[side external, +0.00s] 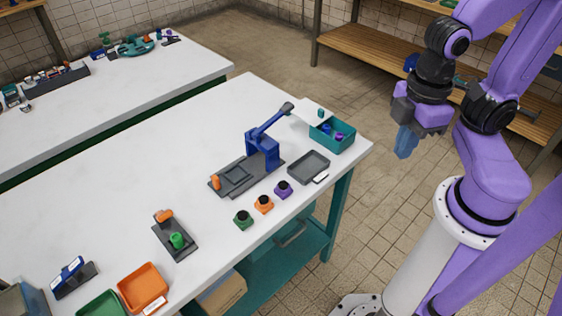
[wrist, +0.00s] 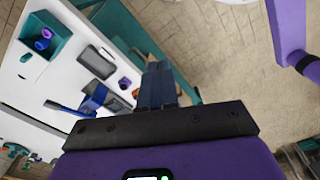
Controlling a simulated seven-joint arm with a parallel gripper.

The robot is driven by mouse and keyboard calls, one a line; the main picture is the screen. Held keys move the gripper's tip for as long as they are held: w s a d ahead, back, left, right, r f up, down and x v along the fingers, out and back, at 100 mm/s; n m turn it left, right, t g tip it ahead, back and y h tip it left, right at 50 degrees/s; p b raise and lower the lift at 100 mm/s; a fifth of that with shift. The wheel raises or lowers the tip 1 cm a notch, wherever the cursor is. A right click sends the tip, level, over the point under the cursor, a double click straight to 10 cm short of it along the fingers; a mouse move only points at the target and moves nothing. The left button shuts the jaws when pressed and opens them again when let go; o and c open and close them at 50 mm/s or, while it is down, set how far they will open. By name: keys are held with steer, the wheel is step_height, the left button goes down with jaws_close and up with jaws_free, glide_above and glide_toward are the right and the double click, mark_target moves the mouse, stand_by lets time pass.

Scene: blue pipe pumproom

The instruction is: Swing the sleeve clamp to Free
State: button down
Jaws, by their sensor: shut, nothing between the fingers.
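My gripper (side external: 406,142) hangs beyond the right end of the white table, above the floor and apart from everything on the table. Its blue fingers are shut and empty; they also show in the wrist view (wrist: 158,82). A dark fixture (side external: 181,249) on the table's front left bears an orange knob or lever (side external: 164,216) and a green cylinder (side external: 176,240). A blue lever press (side external: 262,150) stands on a dark base, its handle raised to the right, with an orange piece (side external: 215,182) at the base's left end. No Free marking is readable, and I cannot tell which part is the sleeve clamp.
A teal bin (side external: 333,147) and grey tray (side external: 308,166) lie near the table's right end. Green (side external: 243,220), orange (side external: 264,204) and purple (side external: 283,189) blocks line the front. An orange bin (side external: 142,288) is front left. The table's middle left is clear.

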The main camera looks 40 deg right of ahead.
steer(key=w+a+f+n+t+h, duration=0.4)
steer(key=w+a+n, duration=0.25)
steer(key=a, duration=0.25)
steer(key=w+a+f+n+t+h, duration=0.3)
steer(key=w+a+n+t+h, duration=0.15)
steer(key=w+a, duration=0.35)
steer(key=s+a+f+n+t+y, duration=0.2)
steer(key=a+f+n+t+y, duration=0.2)
steer(key=a, duration=0.6)
steer(key=s+a+f+n+t+y, duration=0.2)
steer(key=a+f+n+t+y, duration=0.2)
steer(key=a+n, duration=0.4)
step_height(320, 180, down, 3)
steer(key=shift+s+a+r+t, duration=0.2)
steer(key=shift+s+a+t, duration=0.2)
steer(key=shift+a+t, duration=0.5)
steer(key=shift+a, duration=0.1)
